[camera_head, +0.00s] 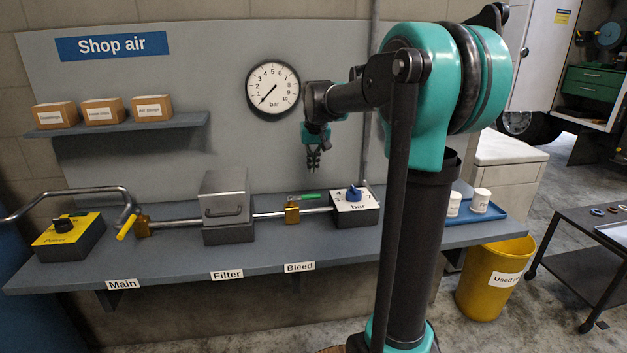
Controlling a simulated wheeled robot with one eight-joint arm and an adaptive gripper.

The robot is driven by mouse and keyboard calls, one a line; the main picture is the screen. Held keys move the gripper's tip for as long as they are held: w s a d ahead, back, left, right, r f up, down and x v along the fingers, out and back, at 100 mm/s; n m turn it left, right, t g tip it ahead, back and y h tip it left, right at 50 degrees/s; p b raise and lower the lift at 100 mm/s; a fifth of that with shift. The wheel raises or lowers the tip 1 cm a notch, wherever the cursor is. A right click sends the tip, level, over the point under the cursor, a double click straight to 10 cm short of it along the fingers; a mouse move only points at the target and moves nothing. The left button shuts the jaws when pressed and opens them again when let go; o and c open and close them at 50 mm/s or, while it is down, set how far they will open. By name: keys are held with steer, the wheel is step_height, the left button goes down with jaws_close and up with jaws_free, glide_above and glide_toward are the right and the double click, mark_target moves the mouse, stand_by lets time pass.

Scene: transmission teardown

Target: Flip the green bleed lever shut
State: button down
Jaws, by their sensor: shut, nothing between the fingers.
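The green bleed lever (308,196) sits on a small brass valve (292,214) on the air pipe, above the "Bleed" label (300,267). The lever lies roughly along the pipe, pointing right. My gripper (314,165) points downward, above the lever and in front of the back panel. It is shut and empty, apart from the lever.
The filter box (227,195) stands left of the valve, and the bar regulator (355,207) with a blue knob stands right. A yellow main lever (127,227) and power box (68,236) are further left. A gauge (273,89) hangs above.

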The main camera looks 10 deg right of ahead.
mark_target(315, 196)
steer(key=x, duration=0.9)
steer(key=shift+w+f, duration=0.1)
steer(key=shift+f, duration=0.2)
steer(key=shift+s+r, duration=0.25)
steer(key=shift+s, duration=0.75)
steer(key=shift+s+r, duration=0.25)
steer(key=shift+s, duration=0.8)
steer(key=shift+s, duration=0.1)
steer(key=s+m, duration=0.1)
steer(key=m, duration=0.1)
steer(key=s+m+h, duration=0.1)
steer(key=m, duration=0.1)
steer(key=shift+s, duration=0.3)
steer(key=s+a+m+g+h, duration=0.2)
steer(key=s+a+m, duration=0.4)
steer(key=m, duration=0.5)
steer(key=shift+s+g+h, duration=0.2)
steer(key=shift+g+h, duration=0.1)
steer(key=shift+g, duration=0.1)
steer(key=shift+a, duration=0.25)
